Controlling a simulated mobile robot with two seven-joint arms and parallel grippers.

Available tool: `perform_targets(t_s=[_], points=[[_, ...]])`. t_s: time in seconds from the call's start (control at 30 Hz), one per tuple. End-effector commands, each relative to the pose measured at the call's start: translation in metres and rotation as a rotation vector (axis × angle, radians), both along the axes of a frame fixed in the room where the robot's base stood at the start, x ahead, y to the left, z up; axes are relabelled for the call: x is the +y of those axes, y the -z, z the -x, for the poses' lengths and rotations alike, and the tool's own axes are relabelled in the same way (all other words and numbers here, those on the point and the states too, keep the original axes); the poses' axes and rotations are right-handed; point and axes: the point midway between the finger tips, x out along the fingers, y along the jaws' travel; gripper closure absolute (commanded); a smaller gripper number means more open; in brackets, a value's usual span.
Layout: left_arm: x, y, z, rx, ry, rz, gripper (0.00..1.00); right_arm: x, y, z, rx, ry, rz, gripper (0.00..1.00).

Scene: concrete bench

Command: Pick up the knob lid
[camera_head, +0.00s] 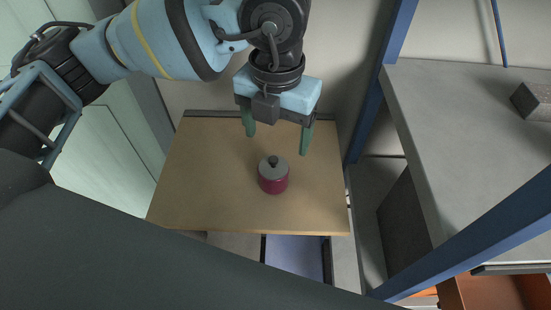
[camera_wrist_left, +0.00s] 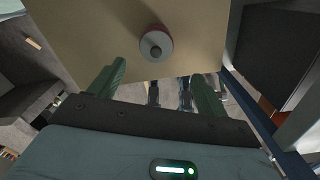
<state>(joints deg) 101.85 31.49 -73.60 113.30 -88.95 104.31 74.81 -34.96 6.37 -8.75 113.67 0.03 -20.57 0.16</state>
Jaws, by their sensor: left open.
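The knob lid (camera_head: 273,162) is grey with a dark knob in its middle. It sits on top of a dark red round pot (camera_head: 273,184), which stands on a wooden board (camera_head: 200,190). In the left wrist view the lid (camera_wrist_left: 155,46) shows from above, near the top middle, with the pot's red rim around it. My left gripper (camera_head: 277,140) is open and empty, above and behind the pot, with its green fingers spread apart. In the left wrist view its fingers (camera_wrist_left: 160,85) point toward the pot, and the lid lies beyond the tips. My right gripper is not in view.
Blue posts (camera_head: 372,110) stand to the right of the wooden board. A grey concrete bench (camera_head: 455,110) with a dark block (camera_head: 534,101) is farther right. A pale cabinet (camera_head: 105,160) is at the left. The board around the pot is clear.

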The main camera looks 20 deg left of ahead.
Motion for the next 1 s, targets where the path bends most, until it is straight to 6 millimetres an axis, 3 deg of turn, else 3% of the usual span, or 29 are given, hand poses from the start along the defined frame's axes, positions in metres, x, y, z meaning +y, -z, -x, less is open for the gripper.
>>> perform_targets(t_s=[0.2,0.43,0.73,1.0], points=[[0.001,0.022,0.000,0.004,0.000,0.000,0.23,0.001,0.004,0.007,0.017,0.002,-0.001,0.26],[0.002,0.029,-0.001,0.002,-0.001,-0.001,0.23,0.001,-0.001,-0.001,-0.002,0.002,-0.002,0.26],[0.007,0.068,-0.003,0.004,0.001,0.001,0.23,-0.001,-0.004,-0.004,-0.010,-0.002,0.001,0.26],[0.007,0.075,-0.003,0.000,0.001,0.001,0.23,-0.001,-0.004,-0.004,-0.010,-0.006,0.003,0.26]])
